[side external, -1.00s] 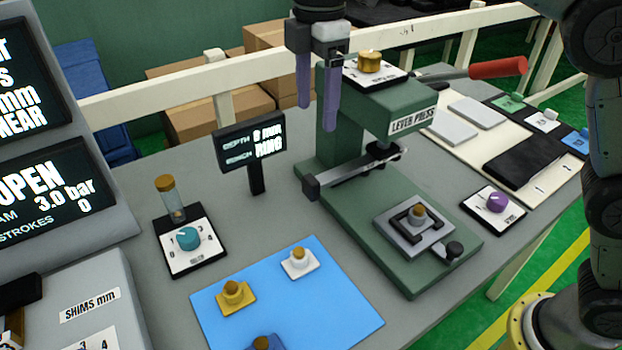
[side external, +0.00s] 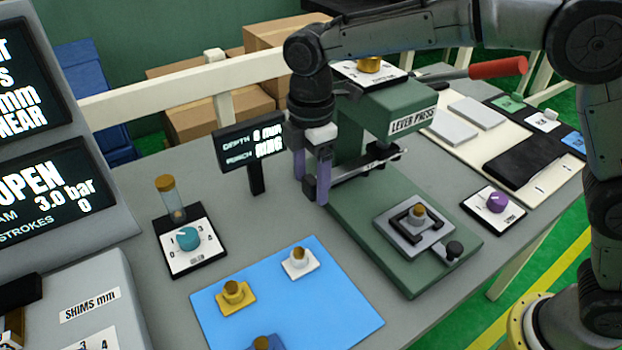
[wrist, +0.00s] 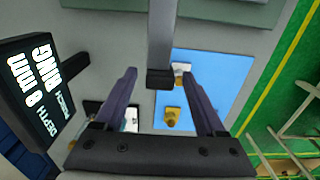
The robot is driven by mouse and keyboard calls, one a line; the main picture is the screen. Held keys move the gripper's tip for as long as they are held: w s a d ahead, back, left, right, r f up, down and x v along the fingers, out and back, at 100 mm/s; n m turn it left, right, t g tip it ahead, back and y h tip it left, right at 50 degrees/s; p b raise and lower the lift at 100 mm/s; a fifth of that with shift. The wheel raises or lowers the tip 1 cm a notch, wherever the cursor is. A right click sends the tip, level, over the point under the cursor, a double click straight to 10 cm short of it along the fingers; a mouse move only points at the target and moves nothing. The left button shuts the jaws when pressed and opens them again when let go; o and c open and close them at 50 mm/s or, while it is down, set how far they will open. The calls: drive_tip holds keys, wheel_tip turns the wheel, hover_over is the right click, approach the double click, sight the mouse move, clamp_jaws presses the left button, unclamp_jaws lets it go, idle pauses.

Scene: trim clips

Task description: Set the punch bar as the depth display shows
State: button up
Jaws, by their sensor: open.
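The punch bar (side external: 368,169) is a light grey bar running through the green lever press (side external: 440,235). In the wrist view the bar (wrist: 162,35) comes in from the top and ends in a dark end block (wrist: 160,78). My gripper (side external: 311,190) points down at that end. Its purple fingers are open, one on each side of the block, with gaps visible in the wrist view (wrist: 160,88).
A blue mat (side external: 330,305) holds several small clips on coloured bases. A teal dial (side external: 188,239) and a capped tube (side external: 170,198) stand left of it. A purple dial (side external: 497,203) is right of the press. The red lever handle (side external: 497,67) sticks out behind.

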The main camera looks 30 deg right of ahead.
drive_tip(key=shift+f, duration=0.35)
clamp_jaws()
idle(1.2)
